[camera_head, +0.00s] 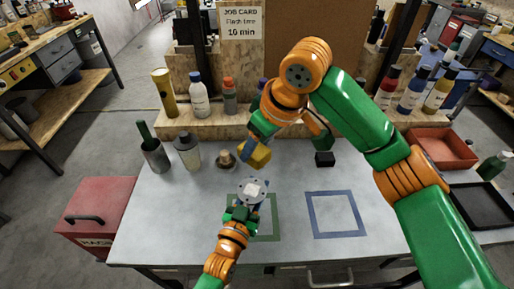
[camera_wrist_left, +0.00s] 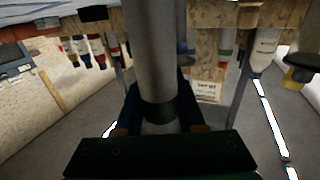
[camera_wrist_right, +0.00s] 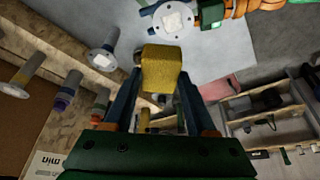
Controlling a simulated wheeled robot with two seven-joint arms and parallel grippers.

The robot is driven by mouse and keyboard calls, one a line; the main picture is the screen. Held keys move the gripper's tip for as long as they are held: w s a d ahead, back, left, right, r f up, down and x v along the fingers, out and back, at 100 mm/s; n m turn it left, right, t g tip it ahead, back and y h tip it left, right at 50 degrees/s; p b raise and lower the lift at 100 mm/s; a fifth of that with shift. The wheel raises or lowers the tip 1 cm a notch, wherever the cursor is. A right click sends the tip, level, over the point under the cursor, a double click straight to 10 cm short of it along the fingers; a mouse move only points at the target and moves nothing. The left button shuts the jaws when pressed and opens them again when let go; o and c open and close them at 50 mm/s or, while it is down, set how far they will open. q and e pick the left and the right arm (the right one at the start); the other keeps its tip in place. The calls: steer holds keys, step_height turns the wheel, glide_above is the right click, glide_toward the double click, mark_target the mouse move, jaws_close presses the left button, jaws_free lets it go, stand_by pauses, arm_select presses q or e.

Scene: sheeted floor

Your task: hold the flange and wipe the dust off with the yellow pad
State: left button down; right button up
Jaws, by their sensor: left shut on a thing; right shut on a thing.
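The flange (camera_head: 246,187) is a grey disc with bolt holes and a whitish patch on its face, held above the green square outline. My left gripper (camera_head: 242,212) is shut on its grey pipe neck, which stands between the fingers in the left wrist view (camera_wrist_left: 152,60). The flange face also shows in the right wrist view (camera_wrist_right: 172,20). My right gripper (camera_head: 255,148) is shut on the yellow pad (camera_head: 259,158), behind and above the flange. The pad sits between the fingertips in the right wrist view (camera_wrist_right: 163,72). Pad and flange appear apart.
The grey table has a green square outline (camera_head: 278,217) and a blue one (camera_head: 337,234). Bottles and a shaker (camera_head: 188,155) stand at the back left, beside a small brown-topped item (camera_head: 226,161). A black block (camera_head: 324,159) lies at the back. A red tray (camera_head: 445,147) is at right.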

arm_select(q)
steer(key=shift+c, duration=2.2)
jaws_free()
steer(key=v, duration=1.2)
